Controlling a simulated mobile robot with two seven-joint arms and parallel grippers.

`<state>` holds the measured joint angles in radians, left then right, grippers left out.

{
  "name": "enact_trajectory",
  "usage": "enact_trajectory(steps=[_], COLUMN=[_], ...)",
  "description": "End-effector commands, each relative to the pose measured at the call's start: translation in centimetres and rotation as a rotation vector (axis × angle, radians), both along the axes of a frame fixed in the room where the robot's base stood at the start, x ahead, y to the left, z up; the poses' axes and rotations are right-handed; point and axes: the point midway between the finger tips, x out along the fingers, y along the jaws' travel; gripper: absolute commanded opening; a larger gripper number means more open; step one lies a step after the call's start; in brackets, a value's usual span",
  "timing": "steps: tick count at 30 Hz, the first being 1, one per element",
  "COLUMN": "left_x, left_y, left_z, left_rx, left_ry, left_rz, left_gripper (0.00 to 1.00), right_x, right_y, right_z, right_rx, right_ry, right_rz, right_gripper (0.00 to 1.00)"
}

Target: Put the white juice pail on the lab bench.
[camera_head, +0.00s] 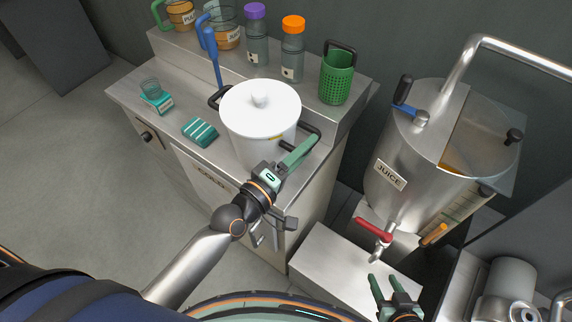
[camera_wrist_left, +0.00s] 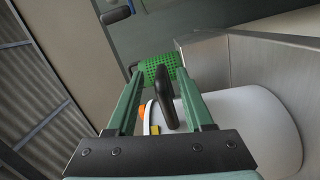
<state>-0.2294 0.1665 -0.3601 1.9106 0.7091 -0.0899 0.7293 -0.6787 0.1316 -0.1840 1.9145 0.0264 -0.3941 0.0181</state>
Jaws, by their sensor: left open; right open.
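The white juice pail (camera_head: 262,118) has a knobbed white lid and a dark handle on each side. It stands upright on the steel-topped lab bench (camera_head: 150,120). My left gripper (camera_head: 309,142) is at the pail's right-hand handle. In the left wrist view, the black handle (camera_wrist_left: 166,98) lies between the open fingers (camera_wrist_left: 158,85), with no clear sign of contact. The pail's white side also shows there (camera_wrist_left: 255,120). My right gripper (camera_head: 386,281) is open and empty, low in front of the juice tank.
The steel juice tank (camera_head: 405,160) with a red-handled tap (camera_head: 374,229) stands right of the bench. A green perforated basket (camera_head: 337,78) and bottles (camera_head: 292,55) stand on the raised back shelf.

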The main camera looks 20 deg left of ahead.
Motion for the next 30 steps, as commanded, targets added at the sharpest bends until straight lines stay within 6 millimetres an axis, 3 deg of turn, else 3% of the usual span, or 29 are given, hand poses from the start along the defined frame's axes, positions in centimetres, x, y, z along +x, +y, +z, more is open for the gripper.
enact_trajectory(steps=[3, 9, 19, 23, 27, 30], left_x=[-2.4, -5.3, -6.8, -8.0, -11.2, -13.9], left_y=[1.2, 2.5, 3.2, 3.8, 5.6, 7.3], left_z=[-0.2, -0.1, -0.5, -5.1, -12.9, -17.5], left_rx=[0.002, 0.003, 0.035, 0.314, 0.799, 1.087], left_ry=[0.002, 0.001, 0.001, 0.021, 0.078, 0.125], left_rz=[0.000, -0.001, 0.000, -0.010, -0.094, -0.188], left_gripper=[0.52, 0.52, 0.52, 0.52, 0.52, 0.52], right_x=[0.0, 0.0, 0.0, 0.0, 0.0, 0.0], right_y=[0.0, 0.0, 0.0, 0.0, 0.0, 0.0], right_z=[-0.3, -0.6, -0.8, -0.8, -0.8, -0.8], right_rx=[0.000, 0.000, 0.000, 0.000, 0.000, 0.000], right_ry=[0.000, 0.000, 0.001, 0.001, 0.001, 0.001], right_rz=[0.000, 0.000, 0.000, 0.000, 0.000, 0.000], right_gripper=[0.50, 0.50, 0.50, 0.50, 0.50, 0.50])
